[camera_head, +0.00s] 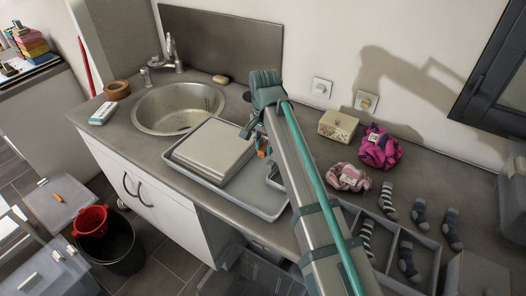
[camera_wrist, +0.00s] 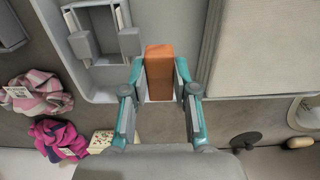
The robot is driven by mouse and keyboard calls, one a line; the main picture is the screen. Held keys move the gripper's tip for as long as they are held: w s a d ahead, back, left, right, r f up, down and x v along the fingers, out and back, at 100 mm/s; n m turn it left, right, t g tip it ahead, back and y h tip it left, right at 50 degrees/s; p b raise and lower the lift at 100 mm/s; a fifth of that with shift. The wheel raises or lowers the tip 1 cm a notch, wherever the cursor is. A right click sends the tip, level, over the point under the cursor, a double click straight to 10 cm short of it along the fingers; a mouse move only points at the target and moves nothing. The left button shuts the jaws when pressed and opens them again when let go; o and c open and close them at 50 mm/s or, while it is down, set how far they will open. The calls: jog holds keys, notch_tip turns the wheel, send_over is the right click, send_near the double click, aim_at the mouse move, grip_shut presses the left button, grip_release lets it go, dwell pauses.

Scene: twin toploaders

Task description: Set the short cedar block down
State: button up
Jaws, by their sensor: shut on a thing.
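The short cedar block (camera_wrist: 159,70) is orange-brown and sits between the fingers of my gripper (camera_wrist: 160,84) in the wrist view. My gripper is shut on its sides. In the head view only a small orange bit of the block (camera_head: 262,153) shows beside my arm, which hides most of the gripper. The block is over the grey tray (camera_head: 268,213), between a small recess with grey pieces (camera_wrist: 98,45) and a large pale ribbed slab (camera_wrist: 261,45). I cannot tell whether the block touches the tray.
A sink (camera_head: 180,108) is left of the tray. A speckled box (camera_head: 338,125), pink striped cloth (camera_head: 348,177), magenta cloth (camera_head: 379,148) and a divided sock tray (camera_head: 428,242) are to the right. Bare counter shows behind the tray (camera_wrist: 240,113).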

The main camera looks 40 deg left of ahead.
aim_at(264, 161)
jog(key=f, duration=0.1)
jog(key=w+a+f, duration=0.2)
jog(key=shift+w+f+p, duration=0.1)
jog(key=shift+f+p, duration=0.15)
jog(key=shift+p, duration=0.15)
jog(key=shift+w+a+f+p, duration=0.15)
jog(key=shift+f+p, duration=0.25)
jog(key=shift+f, duration=1.45)
jog(key=shift+f, duration=0.1)
jog(key=o, duration=0.8)
notch_tip(264, 161, up, 12)
jog(key=shift+r+b, duration=0.1)
jog(key=shift+b, duration=1.15)
